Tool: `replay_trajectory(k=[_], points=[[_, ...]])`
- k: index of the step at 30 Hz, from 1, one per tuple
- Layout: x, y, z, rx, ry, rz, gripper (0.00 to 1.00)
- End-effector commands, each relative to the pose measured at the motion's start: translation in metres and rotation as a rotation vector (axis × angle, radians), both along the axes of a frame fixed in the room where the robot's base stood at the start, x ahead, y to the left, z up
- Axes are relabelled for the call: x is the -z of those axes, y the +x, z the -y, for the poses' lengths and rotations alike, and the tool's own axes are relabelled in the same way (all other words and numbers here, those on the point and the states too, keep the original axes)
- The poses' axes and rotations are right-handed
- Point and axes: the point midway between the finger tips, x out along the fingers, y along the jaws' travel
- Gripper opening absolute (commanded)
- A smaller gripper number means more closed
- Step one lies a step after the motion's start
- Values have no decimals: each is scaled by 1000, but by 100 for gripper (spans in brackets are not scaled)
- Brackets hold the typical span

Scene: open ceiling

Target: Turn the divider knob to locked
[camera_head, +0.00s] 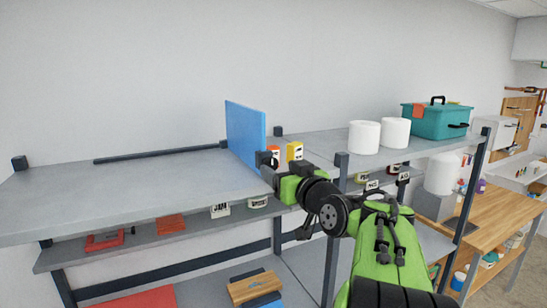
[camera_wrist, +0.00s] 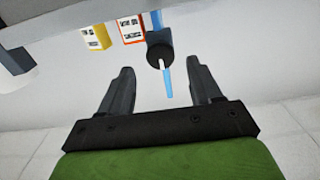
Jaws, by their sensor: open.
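The blue divider panel (camera_head: 245,133) stands upright on the grey shelf. In the wrist view, a dark round knob (camera_wrist: 158,44) with a light-blue bar (camera_wrist: 167,80) pointing toward me sits at the end of a blue edge (camera_wrist: 157,20), which looks like the divider. My gripper (camera_wrist: 158,72) is open, its fingers on either side of the bar with clear gaps, and it holds nothing. In the head view my gripper (camera_head: 270,170) is at the divider's near lower corner and hides much of the knob there. I see no locked mark.
White rolls (camera_head: 364,136) and a teal toolbox (camera_head: 436,121) are farther right. The shelf left of the divider is mostly clear.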

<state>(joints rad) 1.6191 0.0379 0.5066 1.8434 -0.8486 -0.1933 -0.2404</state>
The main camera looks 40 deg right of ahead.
Motion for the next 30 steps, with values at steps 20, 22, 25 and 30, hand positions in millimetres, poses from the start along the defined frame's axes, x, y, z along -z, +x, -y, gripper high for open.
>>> replay_trajectory(k=[20,22,25,30], points=[[0,40,12,1,0,-1,42],[0,40,12,1,0,-1,32],[0,40,12,1,0,-1,16],[0,40,12,1,3,-1,10]])
